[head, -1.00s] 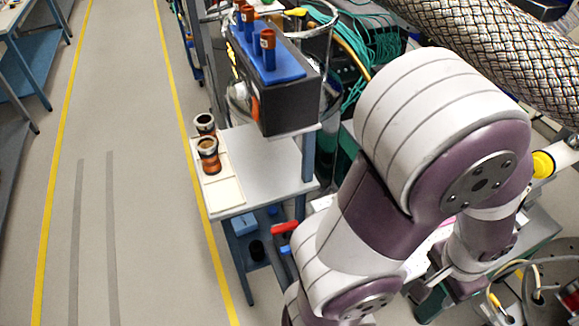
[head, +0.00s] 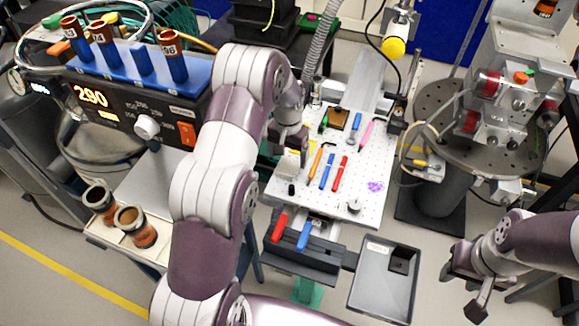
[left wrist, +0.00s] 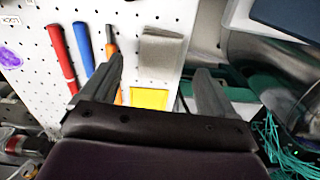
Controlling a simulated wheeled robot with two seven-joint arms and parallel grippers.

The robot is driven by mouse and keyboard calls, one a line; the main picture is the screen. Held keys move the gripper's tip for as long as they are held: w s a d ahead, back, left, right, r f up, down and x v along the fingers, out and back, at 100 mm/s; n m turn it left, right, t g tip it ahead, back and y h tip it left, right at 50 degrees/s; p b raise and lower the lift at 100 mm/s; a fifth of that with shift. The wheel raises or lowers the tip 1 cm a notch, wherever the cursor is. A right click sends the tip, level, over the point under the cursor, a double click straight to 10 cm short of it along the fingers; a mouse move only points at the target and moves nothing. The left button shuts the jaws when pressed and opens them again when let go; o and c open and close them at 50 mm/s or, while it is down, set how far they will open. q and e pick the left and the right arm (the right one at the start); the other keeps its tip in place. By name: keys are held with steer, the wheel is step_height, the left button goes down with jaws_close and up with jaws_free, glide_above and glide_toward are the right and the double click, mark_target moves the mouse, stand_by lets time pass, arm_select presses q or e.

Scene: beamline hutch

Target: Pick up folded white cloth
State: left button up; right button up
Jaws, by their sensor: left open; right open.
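The folded white cloth (head: 288,164) lies near the left edge of the white perforated board (head: 340,203), left of an orange-handled tool (head: 315,163). It looks like a small greyish-white folded square in the left wrist view (left wrist: 162,56). My left gripper (head: 291,148) is open over that edge of the board, close to the cloth. In the wrist view its two fingers (left wrist: 160,76) are apart, with the cloth showing in the gap beyond the tips and nothing held. My right gripper (head: 462,290) is open and empty at the lower right, away from the board.
Blue (head: 328,171) and red (head: 340,174) tools lie beside the orange one. A yellow piece (left wrist: 149,98) lies near the cloth. A grey tray (head: 368,304) is below the board. The black controller box (head: 120,112) and brown-black cups (head: 135,226) stand left.

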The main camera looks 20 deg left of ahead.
mark_target(288, 167)
arm_select(q)
steer(key=f, duration=0.4)
steer(key=shift+s+p, duration=0.25)
steer(key=shift+p, duration=0.15)
steer(key=shift+w+f, duration=0.15)
steer(key=c, duration=1.1)
